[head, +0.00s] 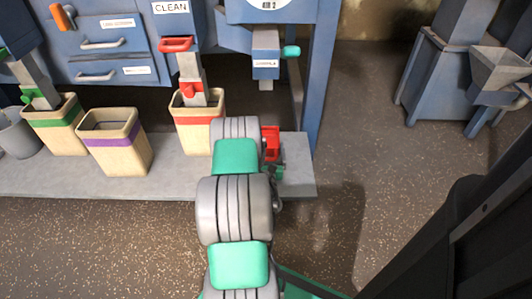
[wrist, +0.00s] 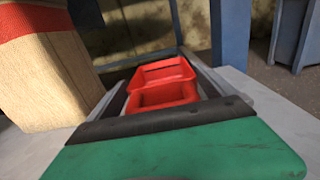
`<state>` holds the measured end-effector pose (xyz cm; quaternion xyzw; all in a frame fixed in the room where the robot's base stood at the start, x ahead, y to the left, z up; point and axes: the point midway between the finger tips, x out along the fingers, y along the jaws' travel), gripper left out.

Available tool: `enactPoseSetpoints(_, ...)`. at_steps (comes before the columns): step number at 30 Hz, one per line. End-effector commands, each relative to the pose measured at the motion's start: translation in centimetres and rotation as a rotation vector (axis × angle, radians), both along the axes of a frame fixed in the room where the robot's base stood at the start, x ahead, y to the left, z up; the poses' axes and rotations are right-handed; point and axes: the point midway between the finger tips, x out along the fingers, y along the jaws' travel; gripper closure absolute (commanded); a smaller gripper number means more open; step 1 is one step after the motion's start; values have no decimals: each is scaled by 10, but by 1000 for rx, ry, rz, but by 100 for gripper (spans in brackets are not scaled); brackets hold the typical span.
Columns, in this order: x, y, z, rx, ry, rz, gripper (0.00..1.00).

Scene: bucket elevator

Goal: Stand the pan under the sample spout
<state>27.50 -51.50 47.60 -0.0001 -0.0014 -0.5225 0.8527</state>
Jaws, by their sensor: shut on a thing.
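The red pan (head: 270,139) is in my gripper (head: 271,168), low over the grey ledge in the head view. In the wrist view the pan (wrist: 164,72) shows as a red open box between the dark fingers of my gripper (wrist: 165,97). The sample spout (head: 265,70), a blue and grey block with a label and a green handle, hangs above and behind the pan in the head view. My arm hides part of the gripper. I cannot tell whether the pan touches the ledge.
A red-banded bin (head: 193,135) stands left of the pan, close by in the wrist view (wrist: 45,70). A purple-banded bin (head: 115,145) and a green-banded bin (head: 55,125) stand further left. A blue post (head: 318,80) rises right of the spout. The ledge's right end (head: 300,165) is clear.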

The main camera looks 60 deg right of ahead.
Motion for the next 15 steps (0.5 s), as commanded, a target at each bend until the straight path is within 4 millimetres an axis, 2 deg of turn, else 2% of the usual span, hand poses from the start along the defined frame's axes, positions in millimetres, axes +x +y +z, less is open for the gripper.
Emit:
enactPoseSetpoints(1,0,-1,-7,-3,0,0,49)
enactPoseSetpoints(6,0,-1,-4,-3,0,0,49)
enactPoseSetpoints(11,1,-1,-9,-3,0,0,49)
enactPoseSetpoints(12,0,0,-7,-2,0,0,2)
enactPoseSetpoints(15,0,0,-7,-2,0,0,0)
